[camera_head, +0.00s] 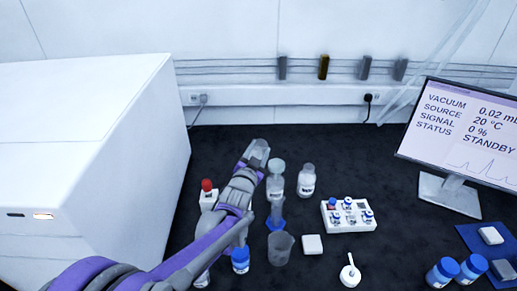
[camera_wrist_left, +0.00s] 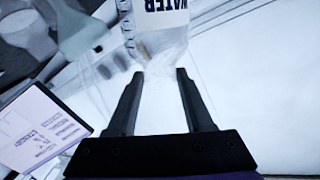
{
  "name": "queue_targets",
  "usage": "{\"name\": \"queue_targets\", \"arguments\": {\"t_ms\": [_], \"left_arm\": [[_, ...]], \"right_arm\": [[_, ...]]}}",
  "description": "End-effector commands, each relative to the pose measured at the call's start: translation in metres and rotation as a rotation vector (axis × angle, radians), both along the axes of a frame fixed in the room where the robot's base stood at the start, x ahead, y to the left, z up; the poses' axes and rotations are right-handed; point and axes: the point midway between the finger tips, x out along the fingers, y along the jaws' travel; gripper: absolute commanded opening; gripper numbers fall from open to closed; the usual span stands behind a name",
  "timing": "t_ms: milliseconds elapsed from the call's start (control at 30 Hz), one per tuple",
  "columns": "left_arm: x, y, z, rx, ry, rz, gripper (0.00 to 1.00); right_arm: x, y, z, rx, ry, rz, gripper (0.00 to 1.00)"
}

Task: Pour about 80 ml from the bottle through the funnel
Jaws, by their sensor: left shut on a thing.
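My left gripper (camera_head: 253,164) is shut on a clear bottle (camera_head: 258,150), which is tilted in the head view. In the left wrist view the bottle (camera_wrist_left: 158,45) has a label reading WATER and sits between the fingertips (camera_wrist_left: 158,75). A pale, translucent funnel-like piece (camera_head: 277,166) stands just right of the held bottle, on top of a clear labelled vessel (camera_head: 275,187). I cannot tell whether the bottle's mouth is over it, or whether liquid is flowing. My right gripper is not in view.
A graduated cylinder on a blue base (camera_head: 276,214), a grey beaker (camera_head: 281,248) and another labelled bottle (camera_head: 306,181) stand close by. A white vial rack (camera_head: 348,216) is to the right. A large white instrument (camera_head: 85,150) bounds the left. The dark bench is clear behind the rack.

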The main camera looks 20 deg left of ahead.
Motion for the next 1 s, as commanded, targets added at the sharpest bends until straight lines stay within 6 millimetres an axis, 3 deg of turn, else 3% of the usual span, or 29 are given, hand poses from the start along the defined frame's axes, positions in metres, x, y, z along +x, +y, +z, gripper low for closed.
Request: {"name": "queue_targets", "arguments": {"t_ms": [1000], "left_arm": [[0.0014, -0.0099, -0.0039, 0.145, 0.003, 0.0, 0.0]], "right_arm": [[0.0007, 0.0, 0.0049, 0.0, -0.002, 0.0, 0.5]]}}
